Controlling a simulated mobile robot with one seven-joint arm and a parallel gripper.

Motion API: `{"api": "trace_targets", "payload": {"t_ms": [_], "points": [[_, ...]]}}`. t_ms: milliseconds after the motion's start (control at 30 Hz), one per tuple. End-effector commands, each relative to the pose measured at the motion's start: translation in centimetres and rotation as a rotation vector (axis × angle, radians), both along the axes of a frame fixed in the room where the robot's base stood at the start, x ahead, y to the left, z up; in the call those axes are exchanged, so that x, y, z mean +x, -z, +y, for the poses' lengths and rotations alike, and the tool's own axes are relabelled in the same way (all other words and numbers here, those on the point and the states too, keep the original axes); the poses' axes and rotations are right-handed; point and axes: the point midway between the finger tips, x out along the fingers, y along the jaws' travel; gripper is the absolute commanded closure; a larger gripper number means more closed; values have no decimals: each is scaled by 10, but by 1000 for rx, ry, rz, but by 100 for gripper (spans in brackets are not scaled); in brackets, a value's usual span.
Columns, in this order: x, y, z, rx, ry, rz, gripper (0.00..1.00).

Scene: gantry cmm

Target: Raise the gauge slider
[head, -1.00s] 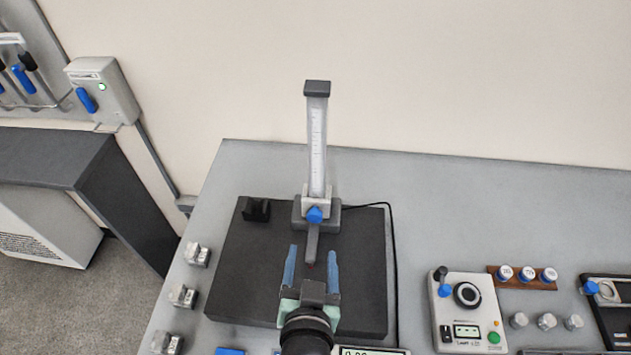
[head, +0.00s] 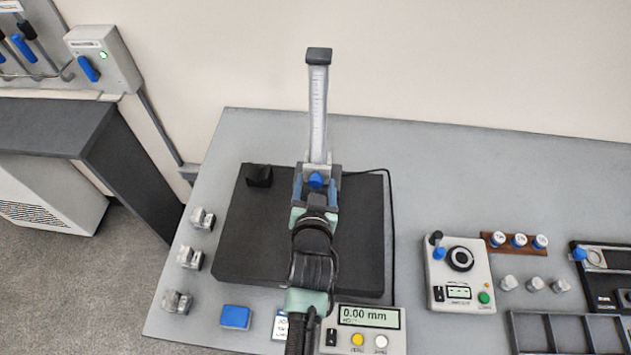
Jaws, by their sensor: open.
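The height gauge has an upright scale column (head: 318,115) with a dark cap, standing on a black plate (head: 245,240). Its slider (head: 334,171), a grey block with a blue knob (head: 316,180), sits low on the column. My gripper (head: 316,188) is at the slider, its blue fingers open on the left and right of it. Whether the fingers touch the slider cannot be told. My wrist hides the slider's lower part and the gauge's foot. The readout box (head: 368,317) shows 0.00 mm.
A small black block (head: 259,176) is on the plate's back left corner. Several metal clamps (head: 190,257) line the table's left edge. A control box (head: 459,274) stands to the right, and a black cable runs along the plate's right side. The table behind the column is clear.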

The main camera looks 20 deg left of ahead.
Motion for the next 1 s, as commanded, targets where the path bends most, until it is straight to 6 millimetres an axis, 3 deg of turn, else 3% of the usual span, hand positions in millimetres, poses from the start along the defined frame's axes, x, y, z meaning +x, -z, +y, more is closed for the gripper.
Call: {"api": "trace_targets", "payload": {"t_ms": [367,767,1000], "points": [[4,2,1,-1,0,0,31],[3,2,1,-1,0,0,100],[3,2,1,-1,0,0,100]]}}
